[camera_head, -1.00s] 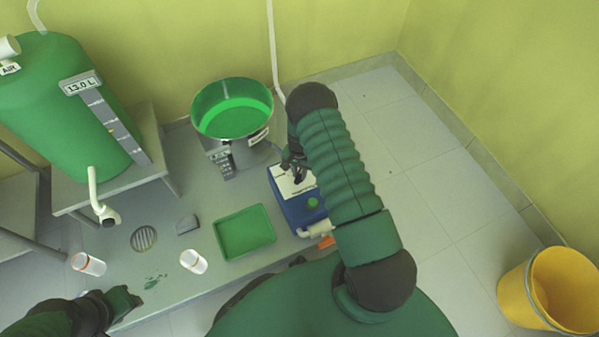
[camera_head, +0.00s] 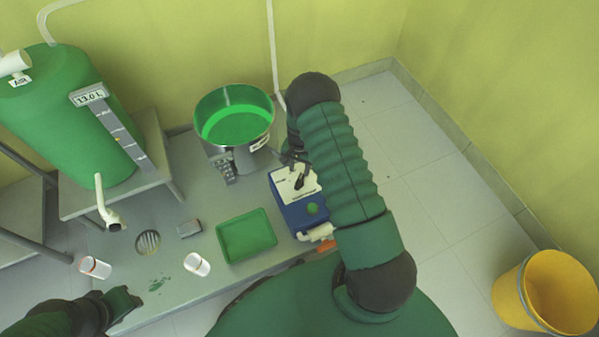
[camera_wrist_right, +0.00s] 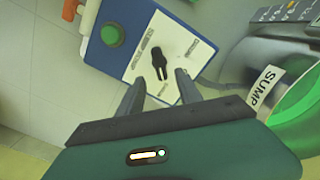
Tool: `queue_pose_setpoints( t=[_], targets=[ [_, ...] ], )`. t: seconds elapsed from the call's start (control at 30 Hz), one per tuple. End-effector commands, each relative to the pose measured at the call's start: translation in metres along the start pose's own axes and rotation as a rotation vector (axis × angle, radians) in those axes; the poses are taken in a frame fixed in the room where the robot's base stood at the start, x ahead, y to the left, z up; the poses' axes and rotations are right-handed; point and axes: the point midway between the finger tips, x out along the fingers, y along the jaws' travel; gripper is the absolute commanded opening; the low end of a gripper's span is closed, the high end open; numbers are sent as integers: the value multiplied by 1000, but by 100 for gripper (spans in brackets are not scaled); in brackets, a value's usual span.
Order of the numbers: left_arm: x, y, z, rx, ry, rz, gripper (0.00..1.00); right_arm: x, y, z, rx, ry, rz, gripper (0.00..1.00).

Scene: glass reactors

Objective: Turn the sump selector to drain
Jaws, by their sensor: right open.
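The sump selector is a blue box (camera_head: 293,211) with a white labelled plate, a black pointer handle (camera_head: 299,183) and a green button (camera_head: 312,208). In the right wrist view the black handle (camera_wrist_right: 158,63) lies ahead of my open right gripper (camera_wrist_right: 157,82), roughly between the fingertips; I cannot tell whether they touch it. In the head view my right gripper (camera_head: 291,158) is at the box's far edge, partly hidden by my arm. The metal sump (camera_head: 233,118) with green liquid stands beside the box. My left gripper (camera_head: 122,303) is at the lower left, its jaws unclear.
A green tank (camera_head: 60,125) stands left, with a white tap (camera_head: 108,213). A yellow bucket (camera_head: 548,292) is on the floor at right.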

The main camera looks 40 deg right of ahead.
Motion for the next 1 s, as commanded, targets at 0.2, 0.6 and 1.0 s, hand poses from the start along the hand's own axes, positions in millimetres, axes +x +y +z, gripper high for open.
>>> queue_pose_setpoints(
  t=[0.2, 0.6, 1.0],
  targets=[
    [-33, 0, -8, 0, 0, 0, 36, -67, 0, 0, 0, 0, 0, 42],
    [-40, 0, -9, 0, 0, 0, 36, -90, 0, 0, 0, -2, 2, 42],
    [-40, 0, -10, 0, 0, 0, 36, -109, -8, 11, -57, 9, -11, 42]
  ],
)
